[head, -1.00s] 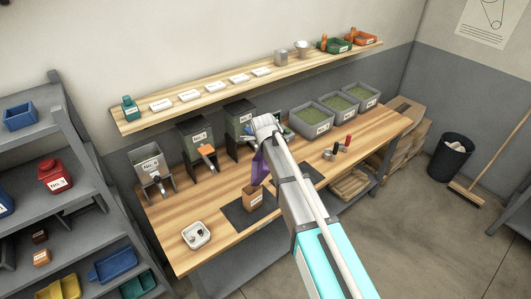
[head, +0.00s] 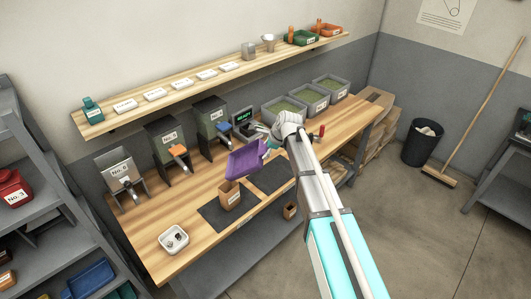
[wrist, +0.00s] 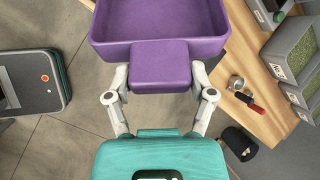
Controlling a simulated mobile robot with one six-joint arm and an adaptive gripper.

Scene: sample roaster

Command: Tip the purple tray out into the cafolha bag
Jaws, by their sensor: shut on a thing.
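The purple tray (head: 247,158) hangs above the bench in the head view, tilted, with its broad face showing. My gripper (wrist: 158,76) is shut on the tray's end tab in the wrist view, one finger on each side. The part of the tray's inside seen in the wrist view (wrist: 160,22) looks bare; its far end is cut off. A small brown paper bag (head: 229,196) with a white label stands upright on a dark mat, just below and left of the tray. Its label is too small to read, so I cannot confirm it is the cafolha bag. Its contents are hidden.
Several machines, one a grey hopper (head: 121,180), line the bench's back. Grey bins (head: 284,110) of green beans stand at the back right. A white dish (head: 173,240) sits front left. A second brown bag (head: 290,210) shows lower, near the bench front. The right mat (head: 272,178) looks clear.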

